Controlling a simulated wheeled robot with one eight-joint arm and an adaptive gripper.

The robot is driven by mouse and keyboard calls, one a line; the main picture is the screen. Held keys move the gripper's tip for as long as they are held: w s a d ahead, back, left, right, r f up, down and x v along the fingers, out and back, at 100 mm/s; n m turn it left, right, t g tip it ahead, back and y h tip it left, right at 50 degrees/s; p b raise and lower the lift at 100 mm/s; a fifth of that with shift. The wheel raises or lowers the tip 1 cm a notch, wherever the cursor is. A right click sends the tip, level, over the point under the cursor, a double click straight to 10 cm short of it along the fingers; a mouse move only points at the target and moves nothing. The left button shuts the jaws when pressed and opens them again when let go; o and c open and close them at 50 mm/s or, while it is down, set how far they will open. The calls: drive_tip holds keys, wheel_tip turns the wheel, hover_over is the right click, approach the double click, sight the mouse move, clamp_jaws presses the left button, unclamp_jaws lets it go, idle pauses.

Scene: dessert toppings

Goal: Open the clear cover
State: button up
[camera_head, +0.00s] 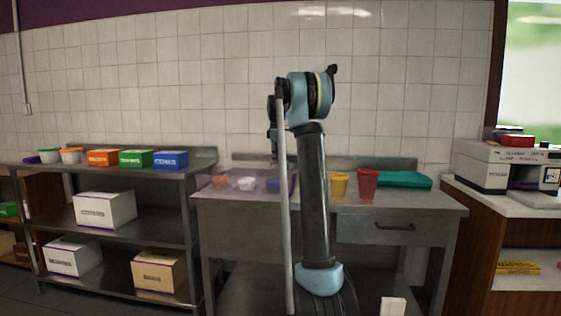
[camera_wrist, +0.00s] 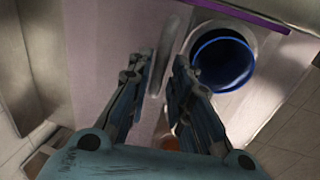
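The clear cover (camera_wrist: 95,45) seems to be the pale pinkish see-through surface in the wrist view; its edges are hard to make out. A blue bowl (camera_wrist: 224,60) shows to the right of my fingers, and a bit of orange (camera_wrist: 170,143) shows low between them. My gripper (camera_wrist: 163,62) is open, its two fingertips apart. A pale narrow shape, perhaps a handle or rim, lies between and beyond the fingers; contact cannot be told.
A yellow cup (camera_head: 339,185), a red cup (camera_head: 367,184) and a teal folded item (camera_head: 403,180) stand right of my arm. A shelf (camera_head: 120,172) with coloured boxes is at left. A counter with a machine (camera_head: 482,172) is at right.

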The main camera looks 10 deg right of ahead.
drive_tip(key=shift+d, duration=0.25)
drive_tip(key=shift+r, duration=0.2)
wheel_tip(320, 180, up, 11)
drive_tip(key=s, duration=0.2)
drive_tip(key=shift+a+r, duration=0.15)
drive_tip(key=shift+a, duration=0.25)
drive_tip(key=shift+s, duration=0.1)
